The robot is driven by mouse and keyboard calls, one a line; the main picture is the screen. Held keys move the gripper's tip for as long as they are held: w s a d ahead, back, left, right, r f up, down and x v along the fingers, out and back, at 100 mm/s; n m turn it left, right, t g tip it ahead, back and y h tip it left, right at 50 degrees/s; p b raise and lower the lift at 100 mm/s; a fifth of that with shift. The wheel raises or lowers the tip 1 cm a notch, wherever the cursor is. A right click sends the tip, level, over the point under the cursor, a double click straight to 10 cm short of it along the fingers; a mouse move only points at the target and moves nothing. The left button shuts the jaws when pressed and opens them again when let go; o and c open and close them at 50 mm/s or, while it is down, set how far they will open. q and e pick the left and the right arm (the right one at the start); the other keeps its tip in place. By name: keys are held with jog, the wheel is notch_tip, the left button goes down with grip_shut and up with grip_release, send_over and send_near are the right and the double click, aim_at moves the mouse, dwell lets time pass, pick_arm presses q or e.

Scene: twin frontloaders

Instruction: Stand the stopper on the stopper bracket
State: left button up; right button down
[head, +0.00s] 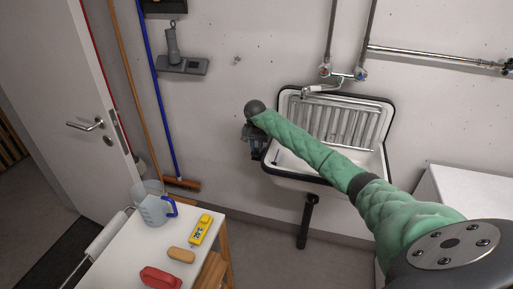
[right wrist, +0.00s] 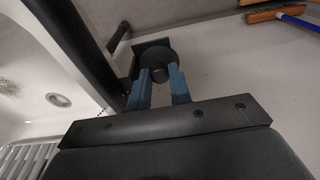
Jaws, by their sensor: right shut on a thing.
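My right gripper (right wrist: 160,84) has its two blue fingers around the knob of a dark round stopper (right wrist: 158,57). In the head view the right gripper (head: 251,133) is at the wall, just left of the sink, largely hidden behind my dark wrist. A black bracket (right wrist: 137,53) with a short dark peg shows right behind the stopper in the right wrist view, and appears to be the stopper bracket. The stopper overlaps it in this view; I cannot tell whether they touch. My left gripper is in neither view.
The white sink (head: 288,162) with a dark rim and drainboard is beside the gripper. A grey wall shelf (head: 184,67) holds a grey tool. A white table (head: 130,245) carries a jug (head: 150,204), a yellow device (head: 200,229), a brush (head: 181,255) and a red item (head: 160,277). Brooms lean left.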

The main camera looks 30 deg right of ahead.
jog(key=shift+f+b, duration=0.25)
jog(key=shift+b, duration=0.05)
dwell(0.5)
jog(key=c, duration=1.3)
grip_release()
jog(key=shift+o, duration=0.6)
jog(key=shift+a+f, duration=0.1)
jog(key=shift+f, duration=0.05)
